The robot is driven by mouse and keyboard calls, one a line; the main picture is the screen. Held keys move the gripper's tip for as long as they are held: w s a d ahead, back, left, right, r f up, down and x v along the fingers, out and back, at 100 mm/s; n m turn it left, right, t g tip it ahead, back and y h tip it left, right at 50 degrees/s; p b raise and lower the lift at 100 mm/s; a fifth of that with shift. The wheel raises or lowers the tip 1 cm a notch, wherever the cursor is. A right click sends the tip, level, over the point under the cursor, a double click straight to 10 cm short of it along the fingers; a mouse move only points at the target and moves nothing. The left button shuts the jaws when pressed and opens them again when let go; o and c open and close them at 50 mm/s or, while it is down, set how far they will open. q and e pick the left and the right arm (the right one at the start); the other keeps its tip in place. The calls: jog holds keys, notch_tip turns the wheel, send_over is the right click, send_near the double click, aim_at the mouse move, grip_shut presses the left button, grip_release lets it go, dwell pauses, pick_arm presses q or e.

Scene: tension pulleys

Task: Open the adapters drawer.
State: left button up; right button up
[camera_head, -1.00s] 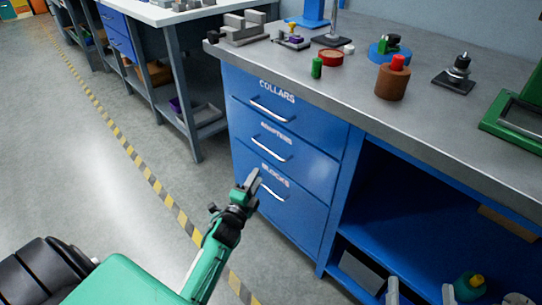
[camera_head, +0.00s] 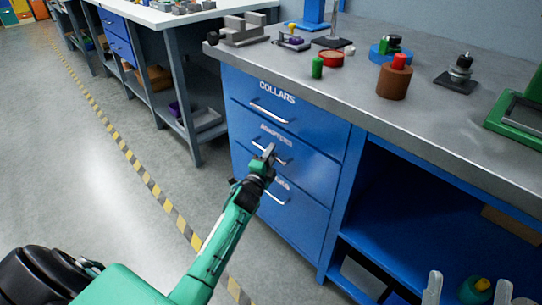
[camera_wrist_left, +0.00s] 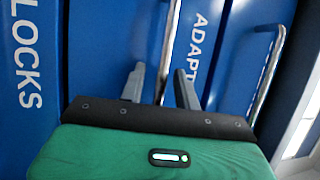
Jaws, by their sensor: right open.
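The adapters drawer (camera_head: 305,170) is the middle of three blue drawers and is shut flush with the cabinet. Its label shows in the left wrist view (camera_wrist_left: 198,50). My left gripper (camera_head: 269,155) is at its silver handle (camera_head: 284,158), partly covering it. In the left wrist view the handle bar (camera_wrist_left: 170,45) runs between the two grey fingers of my left gripper (camera_wrist_left: 160,85), which stand apart; I cannot tell whether they touch it. My right gripper (camera_head: 468,284) is open and empty at the bottom right, its pale fingers wide apart.
The collars drawer (camera_head: 318,122) above and blocks drawer (camera_head: 300,207) below are shut. The collars handle (camera_wrist_left: 268,75) is close to the left gripper's right side. The grey worktop (camera_head: 430,125) holds several parts. Floor left of the cabinet is clear.

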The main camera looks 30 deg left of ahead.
pick_arm(q)
jog(key=shift+c, duration=0.4)
grip_shut()
jog(key=shift+s, duration=0.15)
